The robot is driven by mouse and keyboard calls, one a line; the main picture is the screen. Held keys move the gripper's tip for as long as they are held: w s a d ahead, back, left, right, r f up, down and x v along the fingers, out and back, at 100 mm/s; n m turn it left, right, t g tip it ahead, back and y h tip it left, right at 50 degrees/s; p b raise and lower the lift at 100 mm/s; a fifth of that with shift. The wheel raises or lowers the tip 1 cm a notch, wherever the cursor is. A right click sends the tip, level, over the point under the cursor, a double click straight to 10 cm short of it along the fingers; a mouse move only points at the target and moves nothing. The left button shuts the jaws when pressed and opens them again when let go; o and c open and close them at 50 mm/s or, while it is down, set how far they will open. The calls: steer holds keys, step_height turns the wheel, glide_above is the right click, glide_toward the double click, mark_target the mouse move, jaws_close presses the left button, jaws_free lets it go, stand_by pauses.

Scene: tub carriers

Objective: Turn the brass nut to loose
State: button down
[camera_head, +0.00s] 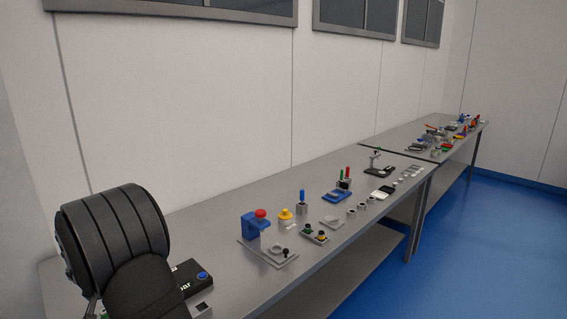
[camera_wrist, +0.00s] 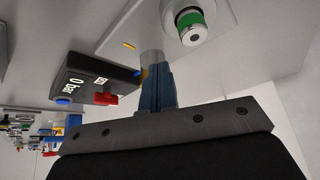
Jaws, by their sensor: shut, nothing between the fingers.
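My gripper (camera_wrist: 155,72) shows in the wrist view as blue fingers shut together, with nothing seen between them. Its tips are close to a short grey metal cylinder (camera_wrist: 152,56); I cannot tell whether they touch. A small orange-yellow bit (camera_wrist: 143,72) shows beside the fingers; I cannot tell whether it is part of the brass nut. No whole brass nut can be made out. A green-ringed fitting with a pale metal end (camera_wrist: 190,27) stands on a light plate at the top. In the head view my arm hides the gripper.
A black gauge box (camera_wrist: 90,77) reading "0 bar", with a blue button and a red handle (camera_wrist: 105,98), is left of the fingers. The box also shows in the head view (camera_head: 187,277). A blue block fixture (camera_head: 252,222) and several small parts stand along the grey bench.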

steer(key=shift+d, duration=0.3)
steer(key=shift+w+d, duration=0.1)
steer(key=shift+d, duration=0.3)
steer(key=shift+w+d, duration=0.25)
steer(key=shift+d, duration=0.25)
steer(key=shift+w+d, duration=0.1)
stand_by(0.4)
steer(key=shift+d, duration=0.1)
steer(key=shift+s+d, duration=0.1)
steer(key=shift+s, duration=0.25)
step_height(320, 180, up, 6)
stand_by(0.3)
